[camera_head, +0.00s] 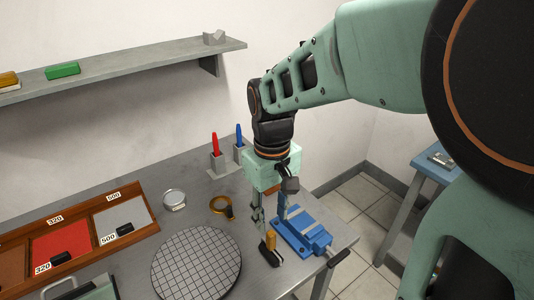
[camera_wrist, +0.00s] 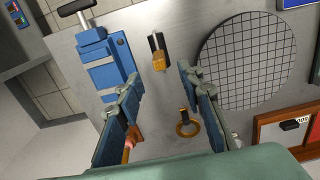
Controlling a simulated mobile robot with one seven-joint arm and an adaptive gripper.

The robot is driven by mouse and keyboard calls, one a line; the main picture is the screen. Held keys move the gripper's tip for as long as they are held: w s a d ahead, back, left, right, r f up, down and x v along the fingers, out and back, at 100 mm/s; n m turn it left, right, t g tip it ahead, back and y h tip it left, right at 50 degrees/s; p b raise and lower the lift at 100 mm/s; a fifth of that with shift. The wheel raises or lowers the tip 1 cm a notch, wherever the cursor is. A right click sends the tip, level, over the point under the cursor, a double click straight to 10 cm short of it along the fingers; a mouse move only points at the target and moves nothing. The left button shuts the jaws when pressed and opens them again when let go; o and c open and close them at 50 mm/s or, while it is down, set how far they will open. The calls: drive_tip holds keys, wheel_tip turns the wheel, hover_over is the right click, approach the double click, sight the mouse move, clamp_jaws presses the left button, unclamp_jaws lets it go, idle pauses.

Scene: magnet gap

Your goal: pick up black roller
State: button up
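The likely black roller (camera_head: 271,257) is a small black piece with a yellow-orange part, lying on the grey table beside the blue vise. It also shows in the wrist view (camera_wrist: 156,42), beyond the fingertips and roughly in line with the gap between them. My gripper (camera_head: 270,217) points down over the table, close to the roller and left of the vise. In the wrist view my gripper (camera_wrist: 161,78) has its fingers spread, with nothing between them. In the head view one finger overlaps the roller's area, and I cannot tell the exact height above it.
The blue vise (camera_head: 302,232) stands close on the right, near the table edge. A round gridded plate (camera_head: 196,264) lies left of the roller. A brass ring (camera_head: 222,207), a round tin (camera_head: 174,199), pen holders (camera_head: 217,163) and a wooden tray (camera_head: 149,232) are further left and back.

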sight(271, 233)
wheel_tip(271, 233, down, 9)
drive_tip(key=shift+r, duration=0.2)
clamp_jaws()
idle(0.4)
